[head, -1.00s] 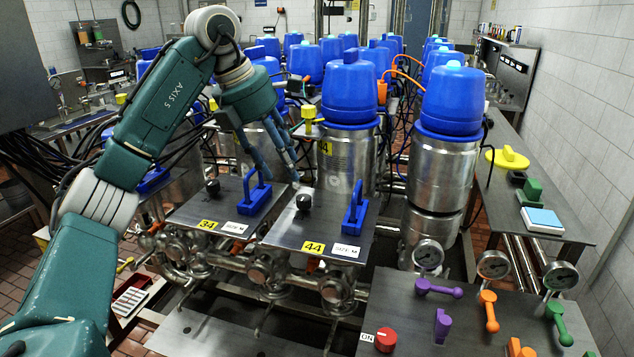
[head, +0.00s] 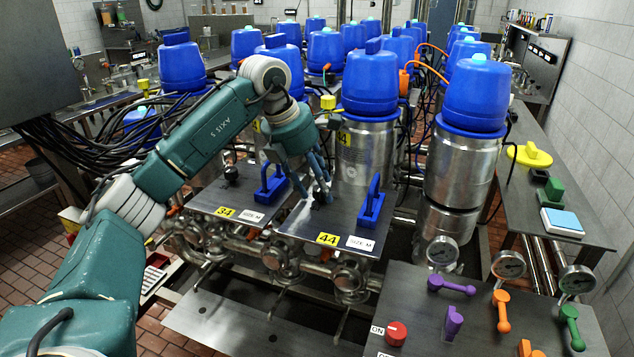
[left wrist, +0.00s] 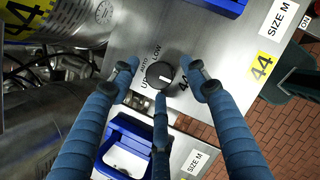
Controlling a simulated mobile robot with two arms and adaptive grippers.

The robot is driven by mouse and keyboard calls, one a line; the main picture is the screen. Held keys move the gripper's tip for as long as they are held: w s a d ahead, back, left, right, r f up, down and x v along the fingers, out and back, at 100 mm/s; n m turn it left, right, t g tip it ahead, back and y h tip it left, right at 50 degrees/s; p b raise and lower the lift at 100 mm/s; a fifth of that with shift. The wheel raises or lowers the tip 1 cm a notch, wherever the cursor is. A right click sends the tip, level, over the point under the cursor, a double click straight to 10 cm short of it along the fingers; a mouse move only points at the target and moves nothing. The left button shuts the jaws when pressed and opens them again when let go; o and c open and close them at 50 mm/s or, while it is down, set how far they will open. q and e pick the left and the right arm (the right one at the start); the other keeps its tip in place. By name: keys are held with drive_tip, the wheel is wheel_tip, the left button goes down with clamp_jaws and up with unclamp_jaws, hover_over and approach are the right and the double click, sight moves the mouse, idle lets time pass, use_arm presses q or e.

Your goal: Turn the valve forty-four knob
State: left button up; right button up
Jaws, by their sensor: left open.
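The valve forty-four knob is a round black knob with a white mark (left wrist: 160,75), set on a grey metal plate (head: 300,228) with a yellow 44 label (head: 327,238). My left gripper (head: 320,192) is open above this plate, and its fingers largely hide the knob in the head view. In the left wrist view the blue fingers (left wrist: 161,97) spread around the knob, two on its left and right and one below it. I cannot tell whether any finger touches it. Printed words UP, AUTO and LOW show beside it. My right gripper is not in view.
A blue handle (head: 372,204) stands on the 44 plate, right of my gripper. Another blue handle (head: 271,186) stands on the neighbouring 34 plate. A steel tank with a blue lid (head: 370,83) rises just behind. A control panel (head: 405,300) with coloured levers is at front right.

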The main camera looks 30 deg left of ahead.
use_arm(q)
drive_tip(key=shift+c, duration=0.5)
drive_tip(key=c, duration=1)
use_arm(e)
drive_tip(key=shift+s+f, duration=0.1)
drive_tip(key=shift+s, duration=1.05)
